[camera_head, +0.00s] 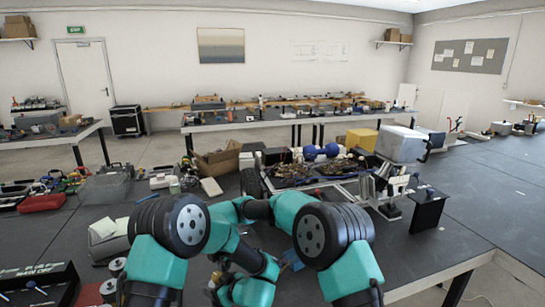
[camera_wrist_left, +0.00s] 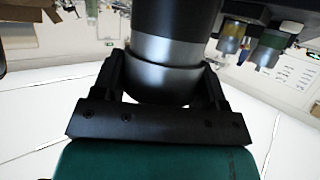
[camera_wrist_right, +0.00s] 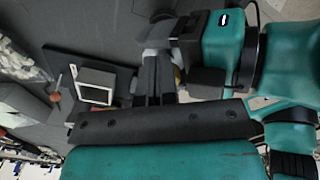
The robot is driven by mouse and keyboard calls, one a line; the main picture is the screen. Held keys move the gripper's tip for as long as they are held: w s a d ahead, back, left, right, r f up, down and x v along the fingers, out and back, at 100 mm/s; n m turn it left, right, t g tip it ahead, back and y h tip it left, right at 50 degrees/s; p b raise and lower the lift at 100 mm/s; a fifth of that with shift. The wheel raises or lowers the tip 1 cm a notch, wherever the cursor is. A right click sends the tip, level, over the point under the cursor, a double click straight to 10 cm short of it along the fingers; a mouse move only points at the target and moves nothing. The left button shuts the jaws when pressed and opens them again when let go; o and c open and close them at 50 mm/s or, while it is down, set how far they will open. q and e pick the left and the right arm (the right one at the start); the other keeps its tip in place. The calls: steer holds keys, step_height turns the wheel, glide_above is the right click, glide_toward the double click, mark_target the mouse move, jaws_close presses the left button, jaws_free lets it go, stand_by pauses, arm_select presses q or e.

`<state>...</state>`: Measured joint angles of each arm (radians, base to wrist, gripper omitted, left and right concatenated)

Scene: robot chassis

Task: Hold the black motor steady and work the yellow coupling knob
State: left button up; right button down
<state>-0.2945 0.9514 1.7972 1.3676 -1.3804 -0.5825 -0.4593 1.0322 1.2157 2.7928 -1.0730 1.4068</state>
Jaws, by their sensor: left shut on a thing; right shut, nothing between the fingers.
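The motor, a black cylinder with a silver-grey band (camera_wrist_left: 165,50), fills the upper middle of the left wrist view. My left gripper (camera_wrist_left: 163,85) is shut around it, a finger on each side. In the right wrist view my right gripper (camera_wrist_right: 157,72) has its fingers together with nothing between them. A teal and black arm part of mine lies just beyond the fingers. In the head view, my arms hide the motor and the gripper tips.
The dark workbench (camera_head: 440,235) spreads around my arms. A wheeled chassis (camera_head: 310,178) with wiring and blue round parts stands ahead. A cardboard box (camera_head: 217,160) stands left of it, a yellow box (camera_head: 361,139) behind it. A red case (camera_head: 42,202) and tools lie at left.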

arm_select(q)
steer(key=shift+s+d, duration=0.1)
arm_select(e)
steer(key=shift+f, duration=0.75)
steer(key=shift+d+f, duration=0.1)
steer(key=shift+s, duration=0.25)
stand_by(0.5)
steer(key=shift+w+d, duration=0.25)
steer(key=shift+d, duration=0.05)
stand_by(0.4)
arm_select(q)
steer(key=shift+f, duration=0.1)
arm_select(e)
step_height(320, 180, up, 7)
steer(key=shift+f, duration=0.15)
steer(key=shift+w+a, duration=0.1)
steer(key=shift+a, duration=0.05)
